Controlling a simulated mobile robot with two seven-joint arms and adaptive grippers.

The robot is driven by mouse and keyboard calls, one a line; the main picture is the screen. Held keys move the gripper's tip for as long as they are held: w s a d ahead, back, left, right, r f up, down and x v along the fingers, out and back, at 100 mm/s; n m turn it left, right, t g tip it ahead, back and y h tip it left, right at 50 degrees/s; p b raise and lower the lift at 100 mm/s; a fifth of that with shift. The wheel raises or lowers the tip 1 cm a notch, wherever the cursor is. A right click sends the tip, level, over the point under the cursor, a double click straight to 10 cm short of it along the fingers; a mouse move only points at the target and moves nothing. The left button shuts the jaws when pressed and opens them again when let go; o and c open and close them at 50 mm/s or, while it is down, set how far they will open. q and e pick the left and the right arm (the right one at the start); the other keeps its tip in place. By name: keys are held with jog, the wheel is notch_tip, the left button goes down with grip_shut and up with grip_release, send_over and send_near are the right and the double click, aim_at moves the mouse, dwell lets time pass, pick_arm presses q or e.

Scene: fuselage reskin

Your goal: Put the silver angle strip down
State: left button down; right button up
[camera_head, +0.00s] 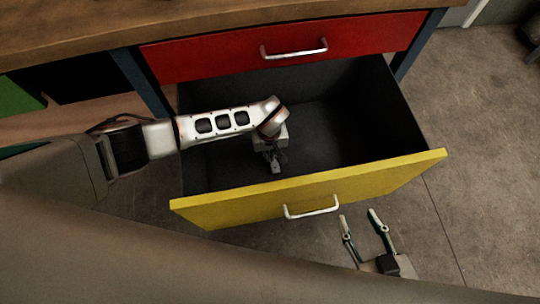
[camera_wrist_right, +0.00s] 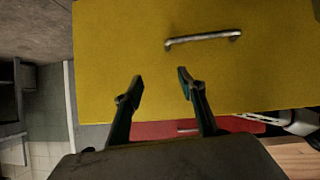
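I see no silver angle strip in either view. My left gripper (camera_head: 275,168) is inside the open drawer with the yellow front (camera_head: 310,190), pointing down near the front wall. Its fingers are small and dark against the drawer, so I cannot tell whether they are open or shut, and no strip shows between them. My right gripper (camera_head: 359,217) is outside the drawer, in front of the yellow panel and to the right of its handle (camera_head: 312,207). In the right wrist view its fingers (camera_wrist_right: 160,82) are apart with nothing between them.
A closed red drawer (camera_head: 360,42) sits above, under a wooden worktop (camera_head: 200,18). The visible dark floor of the yellow drawer (camera_head: 345,115) looks empty. A green panel (camera_head: 18,98) is at the left. Grey floor (camera_head: 480,130) is clear on the right.

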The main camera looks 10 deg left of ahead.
pick_arm(q)
jog(key=shift+s+f, duration=0.2)
jog(key=shift+f, duration=0.45)
jog(key=shift+s+f, duration=0.2)
jog(key=shift+f, duration=0.4)
jog(key=shift+w+r, duration=0.15)
jog(key=shift+w, duration=0.15)
jog(key=c, duration=2.3)
grip_release()
pick_arm(e)
jog(key=shift+w+a+r, duration=0.4)
jog(key=shift+a+r, duration=0.05)
jog(key=shift+a, duration=0.1)
